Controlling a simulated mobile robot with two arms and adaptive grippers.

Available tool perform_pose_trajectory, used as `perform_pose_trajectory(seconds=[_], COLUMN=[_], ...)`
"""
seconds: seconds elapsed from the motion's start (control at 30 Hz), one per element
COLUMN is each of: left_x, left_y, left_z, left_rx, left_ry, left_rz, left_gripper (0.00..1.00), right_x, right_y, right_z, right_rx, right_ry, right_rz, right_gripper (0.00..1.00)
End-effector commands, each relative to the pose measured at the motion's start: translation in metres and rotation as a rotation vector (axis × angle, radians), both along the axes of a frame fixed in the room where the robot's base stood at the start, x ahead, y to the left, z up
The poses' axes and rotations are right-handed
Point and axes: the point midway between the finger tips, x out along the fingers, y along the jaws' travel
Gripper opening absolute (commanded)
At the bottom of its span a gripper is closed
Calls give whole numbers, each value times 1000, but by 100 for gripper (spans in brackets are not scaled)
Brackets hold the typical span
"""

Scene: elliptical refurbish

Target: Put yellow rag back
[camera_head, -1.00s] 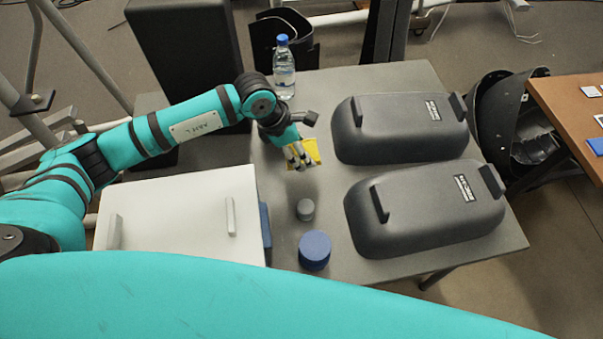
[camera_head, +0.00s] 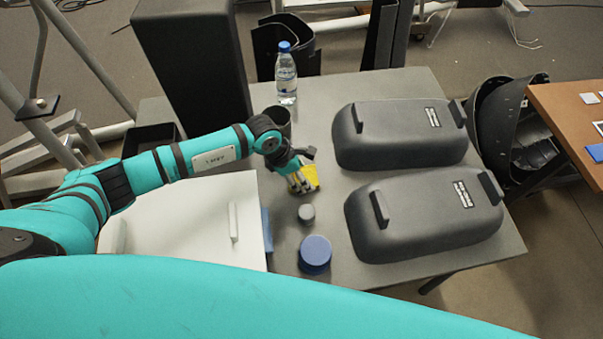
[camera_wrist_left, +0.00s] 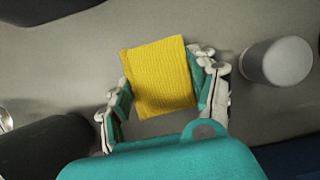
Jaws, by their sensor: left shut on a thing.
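The yellow rag (camera_head: 309,176) is a flat ribbed square, seen most fully in the left wrist view (camera_wrist_left: 160,78). My left gripper (camera_head: 300,182) is shut on the rag, with a finger at each side of it in the left wrist view (camera_wrist_left: 166,98). The rag is over the grey table (camera_head: 330,80), between the small grey cylinder and the water bottle. I cannot tell whether the rag touches the table. My right gripper is not in view.
A small grey cylinder (camera_head: 306,213) and a blue round container (camera_head: 315,254) stand in front of the rag. Two dark grey cases (camera_head: 398,135) lie to the right. A water bottle (camera_head: 286,75) stands behind, with a dark cup (camera_head: 277,118) near my wrist. A white box (camera_head: 180,215) is at left.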

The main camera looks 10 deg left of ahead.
Motion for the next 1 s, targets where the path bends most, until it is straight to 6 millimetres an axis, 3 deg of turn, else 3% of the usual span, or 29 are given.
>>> perform_pose_trajectory(seconds=[0.03,0.2,0.57,1.0], left_x=[0,0,0,-13], left_y=[0,0,2,33], left_z=[-1,-1,5,83], left_rx=[0,0,0,2], left_ry=[0,0,-1,-4], left_rz=[0,0,0,0], left_gripper=[64,84,84,84], right_x=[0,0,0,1], right_y=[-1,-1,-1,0], right_z=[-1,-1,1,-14], right_rx=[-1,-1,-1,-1], right_ry=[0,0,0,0], right_rz=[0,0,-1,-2], right_gripper=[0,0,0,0])
